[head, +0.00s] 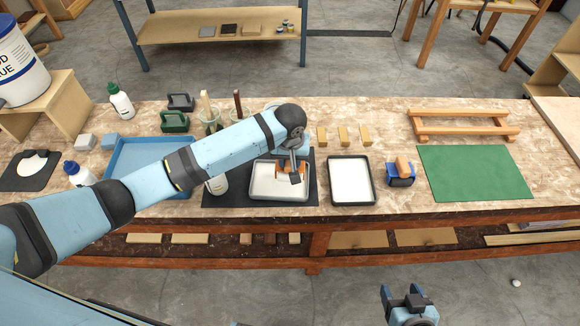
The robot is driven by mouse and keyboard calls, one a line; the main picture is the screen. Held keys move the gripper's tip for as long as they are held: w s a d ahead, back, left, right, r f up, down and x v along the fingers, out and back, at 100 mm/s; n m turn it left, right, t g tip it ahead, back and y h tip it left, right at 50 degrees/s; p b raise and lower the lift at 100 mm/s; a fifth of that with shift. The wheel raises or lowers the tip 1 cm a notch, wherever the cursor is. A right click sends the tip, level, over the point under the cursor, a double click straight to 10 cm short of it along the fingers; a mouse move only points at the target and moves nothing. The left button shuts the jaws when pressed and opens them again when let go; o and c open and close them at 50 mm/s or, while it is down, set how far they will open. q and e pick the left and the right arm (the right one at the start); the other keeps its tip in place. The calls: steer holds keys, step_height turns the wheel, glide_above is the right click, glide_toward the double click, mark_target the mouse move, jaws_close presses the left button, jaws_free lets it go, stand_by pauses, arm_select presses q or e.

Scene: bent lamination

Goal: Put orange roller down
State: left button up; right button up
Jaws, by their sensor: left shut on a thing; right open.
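My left gripper (296,176) is shut on the orange roller (282,167), at the back part of a white-filled tray (255,197) on a black mat. The gripper and wrist hide part of the roller. I cannot tell whether the roller touches the tray. My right gripper (410,300) is open and empty, low in front of the bench and far from the roller.
A dark-rimmed white tray (352,203) and a blue holder with an orange-brown piece (400,181) stand to the right. Beyond are a green mat (475,172) and a wooden frame (461,134). A blue tray (117,160) and bottles stand left. Bare bench lies between the items.

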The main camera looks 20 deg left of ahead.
arm_select(q)
step_height(320, 180, down, 4)
stand_by(0.4)
steer(key=shift+f, duration=0.1)
